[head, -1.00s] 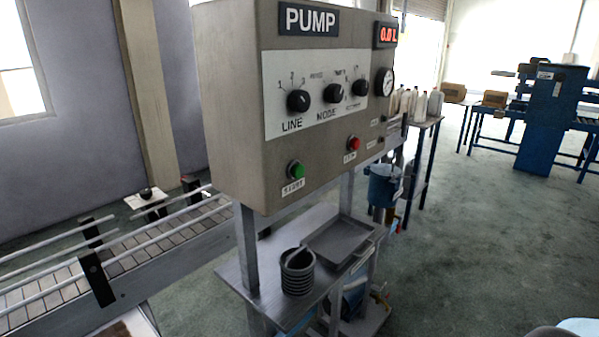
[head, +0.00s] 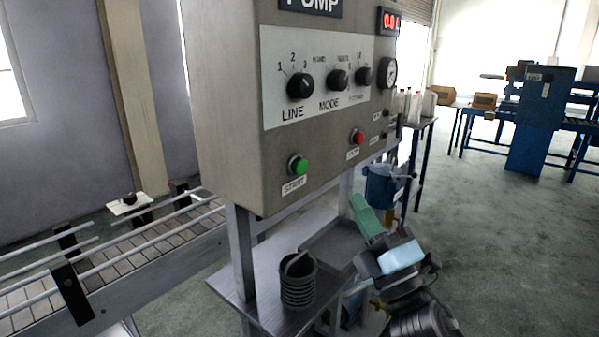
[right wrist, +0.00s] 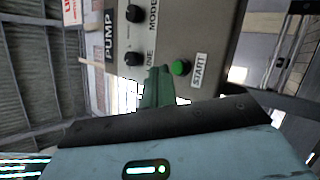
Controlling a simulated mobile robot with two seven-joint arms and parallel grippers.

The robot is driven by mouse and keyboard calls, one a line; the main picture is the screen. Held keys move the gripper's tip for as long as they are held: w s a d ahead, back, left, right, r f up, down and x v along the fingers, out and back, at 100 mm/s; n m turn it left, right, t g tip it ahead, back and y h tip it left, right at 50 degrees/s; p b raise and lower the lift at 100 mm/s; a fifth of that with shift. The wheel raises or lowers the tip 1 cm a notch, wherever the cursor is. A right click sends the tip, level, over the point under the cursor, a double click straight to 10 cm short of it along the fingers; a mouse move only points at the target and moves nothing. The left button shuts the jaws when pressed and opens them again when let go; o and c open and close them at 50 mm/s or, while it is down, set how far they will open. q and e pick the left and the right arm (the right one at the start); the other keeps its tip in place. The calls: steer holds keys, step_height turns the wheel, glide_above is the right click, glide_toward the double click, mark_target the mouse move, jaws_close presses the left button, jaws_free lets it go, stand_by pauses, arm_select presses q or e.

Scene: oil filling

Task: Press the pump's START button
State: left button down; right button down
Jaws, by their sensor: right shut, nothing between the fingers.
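The pump panel (head: 222,120) is a grey-beige box with a green START button (head: 298,166) at its lower left, above a START label. The button also shows in the right wrist view (right wrist: 181,68), close beside the fingertips in the picture. My right gripper (head: 358,204) has green fingers, shut and empty. In the head view it is below and to the right of the button, below the red button (head: 357,138). It looks apart from the panel, though the exact gap cannot be told. My left gripper is not in view.
Under the panel, a shelf (head: 232,285) holds a stack of dark rings (head: 298,284) and a grey tray (head: 318,248). A blue container (head: 381,186) is behind my gripper. A conveyor (head: 165,245) runs at the left. Knobs line the panel above the buttons.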

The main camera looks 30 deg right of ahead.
steer(key=r, duration=0.1)
steer(key=s+r+n+t, duration=0.1)
steer(key=r, duration=0.1)
steer(key=shift+r+n, duration=0.15)
steer(key=shift+n, duration=0.15)
glide_toward(305, 160)
steer(key=shift+s+d+r+b+x, duration=0.1)
steer(key=shift+r+x, duration=0.05)
steer(key=shift+x, duration=0.7)
steer(key=shift+s+d+r+b+x, duration=0.1)
steer(key=shift+b+x, duration=0.05)
steer(key=shift+x, duration=0.75)
steer(key=shift+s+d+r+b+x, duration=0.1)
steer(key=shift+s+r+x, duration=0.05)
steer(key=shift+x, duration=0.7)
steer(key=shift+w, duration=0.15)
steer(key=shift+w+a, duration=0.15)
steer(key=shift+w, duration=0.1)
steer(key=shift+w+a, duration=0.2)
steer(key=shift+w, duration=0.3)
stand_by(1.0)
steer(key=shift+s+d, duration=0.15)
steer(key=shift+s, duration=0.3)
steer(key=shift+s+d, duration=0.2)
steer(key=shift+s, duration=0.25)
